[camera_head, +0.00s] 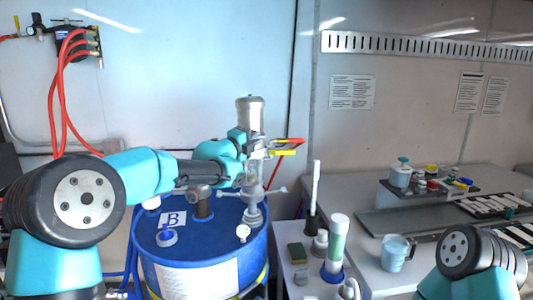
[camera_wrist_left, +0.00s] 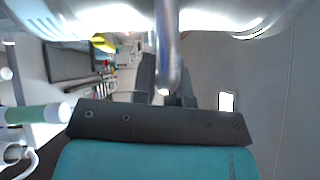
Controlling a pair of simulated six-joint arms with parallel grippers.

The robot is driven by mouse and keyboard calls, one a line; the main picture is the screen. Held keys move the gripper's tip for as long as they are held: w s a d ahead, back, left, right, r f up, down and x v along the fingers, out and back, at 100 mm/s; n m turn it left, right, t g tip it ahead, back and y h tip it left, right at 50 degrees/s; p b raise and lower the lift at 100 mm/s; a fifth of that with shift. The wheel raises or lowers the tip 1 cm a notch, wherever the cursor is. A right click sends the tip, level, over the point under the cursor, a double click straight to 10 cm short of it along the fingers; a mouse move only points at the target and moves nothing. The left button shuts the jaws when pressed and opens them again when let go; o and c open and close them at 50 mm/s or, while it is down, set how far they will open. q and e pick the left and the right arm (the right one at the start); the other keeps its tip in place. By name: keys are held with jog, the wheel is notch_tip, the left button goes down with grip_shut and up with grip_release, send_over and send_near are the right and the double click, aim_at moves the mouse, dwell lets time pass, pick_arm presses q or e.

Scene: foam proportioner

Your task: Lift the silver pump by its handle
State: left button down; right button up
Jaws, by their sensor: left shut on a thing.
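The silver pump (camera_head: 250,112) stands upright at the right side of the blue drum (camera_head: 190,233). Its lower tube meets the drum's top near the right rim. It has red and yellow levers on its right side. My left gripper (camera_head: 243,146) is at the pump's upper body, below its silver cap, and partly hides it. In the left wrist view my left gripper (camera_wrist_left: 168,90) is shut on the pump's handle (camera_wrist_left: 167,55), a grey metal bar running between the dark fingers. The exact contact is partly hidden in the head view.
Right of the drum, a bench holds a green-white cylinder (camera_head: 337,243), a light-blue jug (camera_head: 394,252) and a tray of bottles (camera_head: 428,182). Red hoses (camera_head: 62,95) hang at the left wall.

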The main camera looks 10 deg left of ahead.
pick_arm(q)
jog(key=shift+r, duration=0.3)
jog(key=c, duration=1.1)
grip_release()
jog(key=shift+f, duration=0.1)
jog(key=shift+c, duration=0.2)
jog(key=v, duration=1.7)
jog(key=shift+s, duration=0.25)
jog(key=shift+a+f, duration=0.1)
